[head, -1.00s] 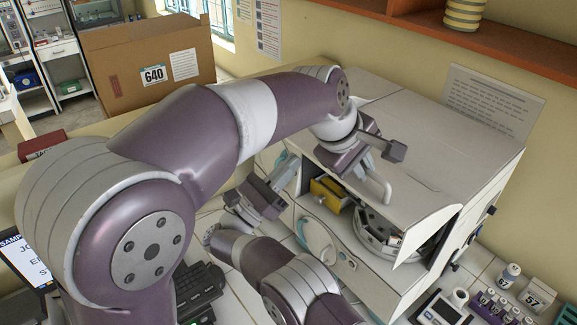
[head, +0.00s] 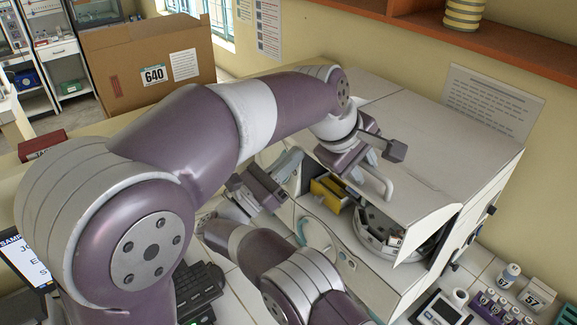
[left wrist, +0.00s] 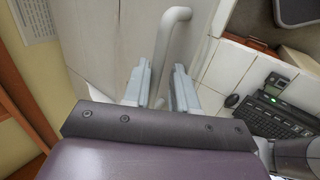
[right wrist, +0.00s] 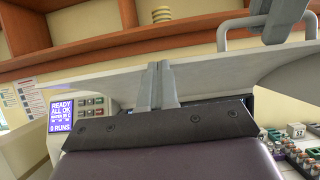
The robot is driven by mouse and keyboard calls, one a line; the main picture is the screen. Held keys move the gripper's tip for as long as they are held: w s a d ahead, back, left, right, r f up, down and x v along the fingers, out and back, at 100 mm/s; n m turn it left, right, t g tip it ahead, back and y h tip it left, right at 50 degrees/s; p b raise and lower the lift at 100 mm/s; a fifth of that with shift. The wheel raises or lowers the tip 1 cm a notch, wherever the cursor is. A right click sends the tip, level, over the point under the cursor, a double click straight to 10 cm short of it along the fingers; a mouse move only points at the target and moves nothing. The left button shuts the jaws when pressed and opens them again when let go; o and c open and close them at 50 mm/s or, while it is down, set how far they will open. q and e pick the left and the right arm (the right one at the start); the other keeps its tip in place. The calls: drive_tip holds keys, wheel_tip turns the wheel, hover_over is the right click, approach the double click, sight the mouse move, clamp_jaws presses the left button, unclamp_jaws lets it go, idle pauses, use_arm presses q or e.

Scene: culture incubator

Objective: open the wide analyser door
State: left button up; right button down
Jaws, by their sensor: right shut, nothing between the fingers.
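The wide analyser door (head: 420,205) is a white panel standing partly raised, with the inside of the analyser showing beneath it. Its pale bar handle (head: 377,181) is near the front edge. My left gripper (head: 381,161) is open at the handle; in the left wrist view the handle (left wrist: 171,45) runs between the parted fingers (left wrist: 160,85). My right gripper (head: 290,163) is shut and empty, left of the opening. In the right wrist view its closed fingers (right wrist: 157,85) overlap the door (right wrist: 215,80), seen nearly edge-on; contact is unclear.
A yellow block (head: 327,193) and a round carousel (head: 378,232) are inside the analyser. A keyboard (head: 200,290) lies at lower left. Vials and a labelled box (head: 538,294) stand at lower right. A cardboard box (head: 150,60) stands behind my left arm.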

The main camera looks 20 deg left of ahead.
use_arm(q)
drive_tip(key=shift+s+f, duration=0.1)
drive_tip(key=shift+f, duration=0.2)
